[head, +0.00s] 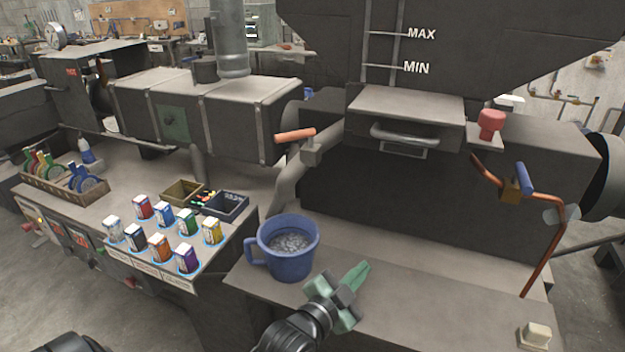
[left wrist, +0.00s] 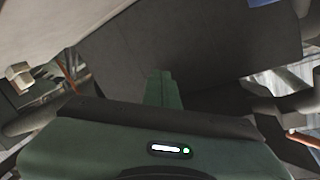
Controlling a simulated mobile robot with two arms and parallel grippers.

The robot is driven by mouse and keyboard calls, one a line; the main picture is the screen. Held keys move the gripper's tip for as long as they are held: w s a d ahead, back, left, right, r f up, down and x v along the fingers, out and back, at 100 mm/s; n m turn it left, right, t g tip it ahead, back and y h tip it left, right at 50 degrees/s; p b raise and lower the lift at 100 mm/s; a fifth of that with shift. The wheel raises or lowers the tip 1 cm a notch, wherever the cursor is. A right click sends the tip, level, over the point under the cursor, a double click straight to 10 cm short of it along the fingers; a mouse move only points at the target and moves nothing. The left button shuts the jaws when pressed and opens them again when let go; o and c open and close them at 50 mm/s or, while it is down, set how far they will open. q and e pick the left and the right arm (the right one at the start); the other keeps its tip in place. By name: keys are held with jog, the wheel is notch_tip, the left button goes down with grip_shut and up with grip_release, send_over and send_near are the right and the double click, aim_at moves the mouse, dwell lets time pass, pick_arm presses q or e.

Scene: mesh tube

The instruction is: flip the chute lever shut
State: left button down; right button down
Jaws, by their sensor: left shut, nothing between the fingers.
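The orange lever handle (head: 295,135) sits on a grey block on the slanted grey chute pipe (head: 292,175), left of the dark machine body. It points left and lies nearly level. An orange bar, seemingly this handle (left wrist: 304,139), shows at the right edge of the left wrist view. My left gripper (head: 361,270) is shut and empty, with green fingers, above the bench right of the blue mug. It is below and right of the handle, well apart from it. Its fingers also show in the left wrist view (left wrist: 158,76). My right gripper is not in view.
The blue mug (head: 289,262) with grey contents stands below the pipe. A copper pipe (head: 545,250) with a blue-handled valve (head: 524,178) and a red knob (head: 491,121) are at right. Several small cartons stand on the left bench.

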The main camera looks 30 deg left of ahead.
pick_arm(q)
notch_tip(320, 180, up, 15)
jog(key=w+n+t+y+b, duration=0.1)
jog(key=w+t+y+b, duration=0.15)
jog(key=t+b, duration=0.5)
jog(key=s+a+r+n+g+y+b, duration=0.1)
jog(key=a+n+g+y, duration=0.3)
jog(key=n+y, duration=0.5)
jog(key=s+a+r+n+g+y+b, duration=0.2)
jog(key=s+a+n+g+y, duration=0.2)
jog(key=n+y, duration=0.5)
jog(key=a+g+y, duration=0.1)
jog(key=y, duration=0.2)
jog(key=shift+r+g, duration=0.3)
jog(key=shift+g, duration=0.05)
jog(key=w+a+r+p, duration=0.2)
jog(key=w+a+r, duration=0.2)
jog(key=a, duration=0.5)
jog(key=shift+w+r, duration=0.25)
jog(key=shift+w, duration=0.65)
